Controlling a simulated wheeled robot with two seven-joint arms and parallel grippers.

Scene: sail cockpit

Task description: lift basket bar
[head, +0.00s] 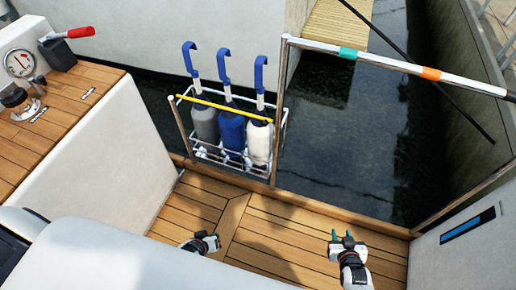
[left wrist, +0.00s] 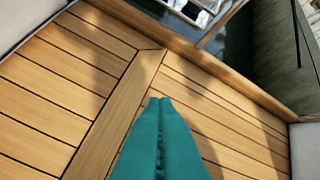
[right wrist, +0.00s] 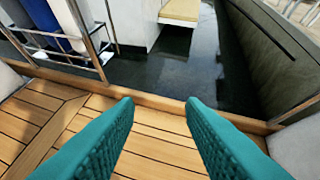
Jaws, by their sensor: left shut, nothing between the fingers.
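A metal wire basket (head: 222,155) hangs at the far edge of the deck, with a thin yellow bar (head: 222,107) running across its front. It holds a grey fender (head: 205,126), a blue fender (head: 232,132) and a white fender (head: 260,142), each with a blue hooked strap on top. My left gripper (head: 213,238) is low over the deck, apart from the basket; its teal fingers are together and empty in the left wrist view (left wrist: 160,102). My right gripper (head: 343,237) is open and empty to the right; its fingers stand wide apart in the right wrist view (right wrist: 158,108).
A white rail (head: 455,85) with teal and orange bands spans right from a post beside the basket. Dark water (head: 345,140) lies beyond the deck's edge. A console (head: 75,110) with a red-handled lever and gauge stands left. The planked deck (head: 270,232) is clear.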

